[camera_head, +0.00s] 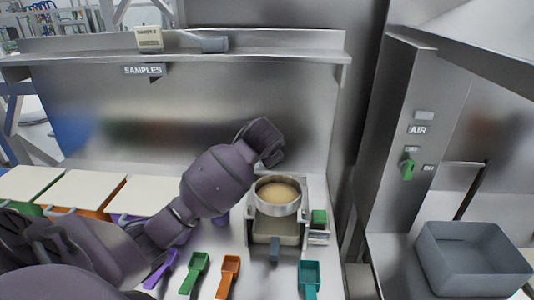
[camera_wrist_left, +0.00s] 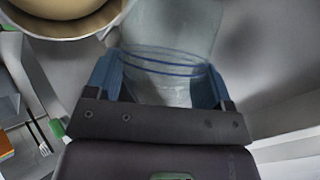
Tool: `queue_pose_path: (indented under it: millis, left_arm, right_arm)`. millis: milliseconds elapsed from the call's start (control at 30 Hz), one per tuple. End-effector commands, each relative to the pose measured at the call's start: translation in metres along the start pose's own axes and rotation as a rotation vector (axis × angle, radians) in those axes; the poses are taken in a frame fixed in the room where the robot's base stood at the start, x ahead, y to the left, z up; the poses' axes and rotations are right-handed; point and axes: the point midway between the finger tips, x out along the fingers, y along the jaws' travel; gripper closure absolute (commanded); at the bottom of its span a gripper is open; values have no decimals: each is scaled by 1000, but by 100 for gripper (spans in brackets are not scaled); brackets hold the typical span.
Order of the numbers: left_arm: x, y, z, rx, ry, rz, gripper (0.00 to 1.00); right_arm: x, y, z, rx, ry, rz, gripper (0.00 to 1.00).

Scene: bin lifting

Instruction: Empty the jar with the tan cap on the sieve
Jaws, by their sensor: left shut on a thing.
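A round metal sieve (camera_head: 278,207) stands on a small stand right of centre in the head view, with a tan surface inside it. Its rim (camera_wrist_left: 72,33) also shows at the upper left of the left wrist view. My left gripper (camera_head: 263,140) is above and just behind the sieve. In the left wrist view my left gripper (camera_wrist_left: 162,88) has its blue fingers shut on a clear jar (camera_wrist_left: 165,55) with blue lines around it. The jar appears beside the sieve's rim. Its far end is out of view, and I see no tan cap. My right gripper is not in view.
Purple (camera_head: 163,268), green (camera_head: 196,268), orange (camera_head: 229,274) and teal (camera_head: 309,278) scoops lie along the front. Pale-topped bins (camera_head: 86,190) stand left. A grey bin (camera_head: 470,265) is at right, below the AIR panel's green switch (camera_head: 408,167). A samples shelf (camera_head: 270,52) runs behind.

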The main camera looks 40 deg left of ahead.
Motion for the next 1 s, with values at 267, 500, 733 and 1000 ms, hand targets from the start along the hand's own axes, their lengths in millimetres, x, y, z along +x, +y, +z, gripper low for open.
queue_pose_path:
  millis: [267, 500, 733, 1000]
  left_arm:
    - [-2, -4, 1, -182, 137, 98, 58]
    - [-3, -4, 1, -190, 145, 102, 58]
    - [1, 0, 4, -346, 257, 188, 58]
    - [4, 3, 5, -575, 436, 313, 58]
  right_arm:
    - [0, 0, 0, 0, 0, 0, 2]
    - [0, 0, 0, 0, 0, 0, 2]
    - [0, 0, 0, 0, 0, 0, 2]
    - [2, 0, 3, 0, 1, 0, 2]
